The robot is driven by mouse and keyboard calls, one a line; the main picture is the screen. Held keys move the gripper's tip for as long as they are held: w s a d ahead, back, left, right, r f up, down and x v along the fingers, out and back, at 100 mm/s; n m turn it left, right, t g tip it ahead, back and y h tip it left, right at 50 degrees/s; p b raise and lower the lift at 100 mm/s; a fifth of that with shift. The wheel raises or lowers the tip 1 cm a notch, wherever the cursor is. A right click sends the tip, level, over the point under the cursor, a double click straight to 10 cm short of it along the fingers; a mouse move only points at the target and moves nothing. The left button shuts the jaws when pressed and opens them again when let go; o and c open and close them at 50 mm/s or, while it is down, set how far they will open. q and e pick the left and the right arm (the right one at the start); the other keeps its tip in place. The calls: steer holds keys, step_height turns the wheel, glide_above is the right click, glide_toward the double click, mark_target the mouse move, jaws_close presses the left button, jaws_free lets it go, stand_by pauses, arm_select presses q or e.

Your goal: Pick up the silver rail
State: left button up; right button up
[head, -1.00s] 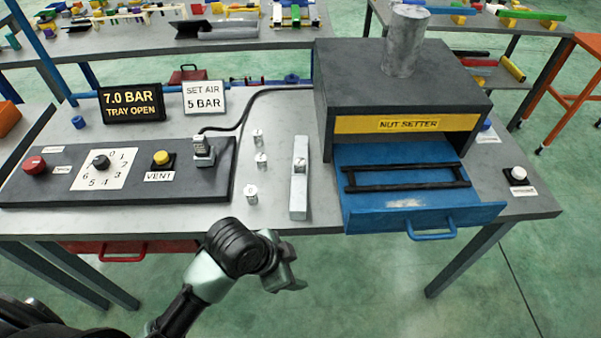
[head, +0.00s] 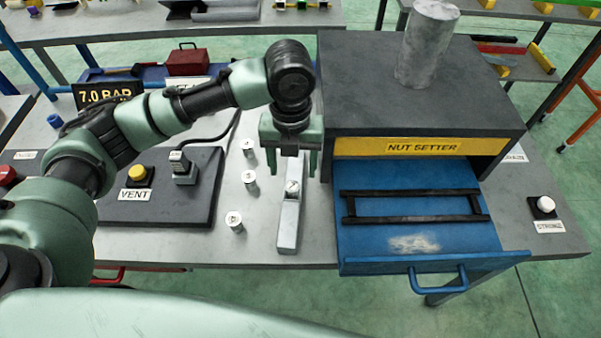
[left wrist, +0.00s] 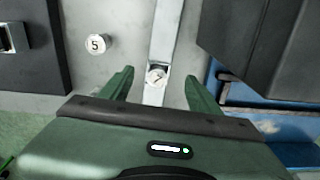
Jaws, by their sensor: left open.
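The silver rail (head: 289,220) lies on the grey table, left of the open blue tray, pointing away from me. A small round labelled piece (head: 293,187) sits on it. In the left wrist view the rail (left wrist: 166,35) runs between my fingers, with the round piece (left wrist: 156,77) between the fingertips. My left gripper (head: 291,172) is open above the rail, one finger on each side of it; it also shows in the left wrist view (left wrist: 158,82). The rail's far end is hidden behind the gripper in the head view. My right gripper is not in view.
The nut setter (head: 415,90) with its open blue tray (head: 415,245) and black frame (head: 415,206) stands close right of the rail. Several small numbered cylinders (head: 234,222) stand left of it. A dark control panel (head: 180,208) lies further left.

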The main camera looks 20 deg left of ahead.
mark_target(291, 186)
arm_select(q)
steer(key=shift+s+a+f, duration=0.1)
steer(key=shift+f, duration=0.05)
steer(key=shift+s+f+p, duration=0.5)
steer(key=shift+s+f, duration=0.45)
steer(key=shift+s, duration=0.05)
steer(key=shift+f+p, duration=0.3)
steer(key=shift+f, duration=0.35)
steer(key=f, duration=0.2)
steer(key=shift+w+f, duration=0.3)
steer(key=shift+f, duration=0.4)
steer(key=c, duration=1.1)
jaws_close()
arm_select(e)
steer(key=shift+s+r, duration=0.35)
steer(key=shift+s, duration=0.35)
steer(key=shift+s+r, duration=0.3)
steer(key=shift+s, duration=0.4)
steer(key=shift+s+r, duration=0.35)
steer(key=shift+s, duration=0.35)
